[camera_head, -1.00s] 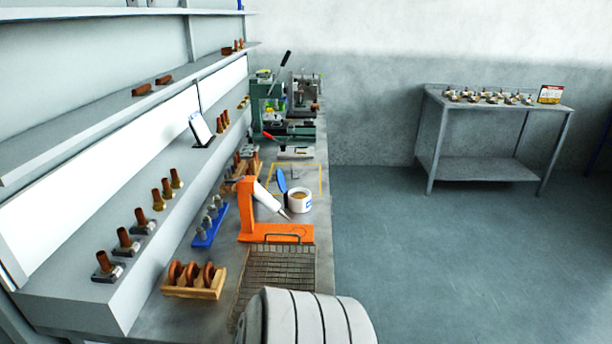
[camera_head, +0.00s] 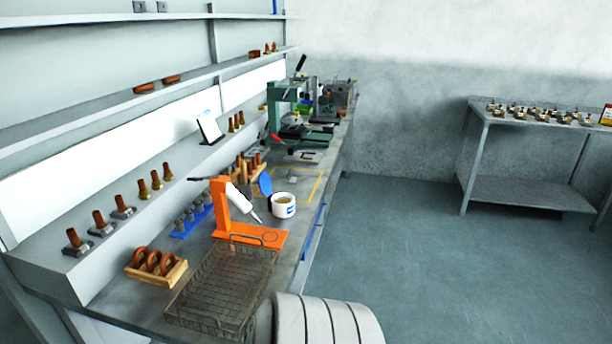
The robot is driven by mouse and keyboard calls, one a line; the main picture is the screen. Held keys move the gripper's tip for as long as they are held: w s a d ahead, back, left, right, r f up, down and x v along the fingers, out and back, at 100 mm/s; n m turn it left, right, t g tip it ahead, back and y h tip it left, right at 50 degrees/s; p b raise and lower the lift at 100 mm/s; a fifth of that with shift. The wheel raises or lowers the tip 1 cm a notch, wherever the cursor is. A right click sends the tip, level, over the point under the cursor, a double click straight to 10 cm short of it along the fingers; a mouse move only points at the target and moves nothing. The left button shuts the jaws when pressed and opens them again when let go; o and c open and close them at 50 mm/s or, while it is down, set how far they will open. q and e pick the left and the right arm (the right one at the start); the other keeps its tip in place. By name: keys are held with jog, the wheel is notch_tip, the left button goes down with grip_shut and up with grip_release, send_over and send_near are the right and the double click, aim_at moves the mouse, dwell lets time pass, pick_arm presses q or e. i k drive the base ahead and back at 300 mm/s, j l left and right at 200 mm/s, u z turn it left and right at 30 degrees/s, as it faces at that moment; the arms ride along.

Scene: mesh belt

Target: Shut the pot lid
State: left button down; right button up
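The pot (camera_head: 284,208) is a small white round cup with a blue mark on its side and tan contents showing through its open top. Neither gripper shows. A pale ribbed part at the bottom edge looks like my own arm.
An orange stand (camera_head: 258,236) holding a white, pointed tool is just in front of the pot. A wire mesh basket (camera_head: 187,312) lies nearer. A blue rack (camera_head: 183,232) and wooden ring holder (camera_head: 172,277) sit left. Green machines (camera_head: 285,92) stand behind.

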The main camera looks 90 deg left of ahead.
aim_at(265, 182)
jog(key=i+j+u, duration=0.15)
jog(key=u, duration=0.3)
jog(key=i+u, duration=0.6)
jog(key=u, duration=0.25)
jog(key=i+l+u, duration=0.2)
jog(key=u, duration=0.2)
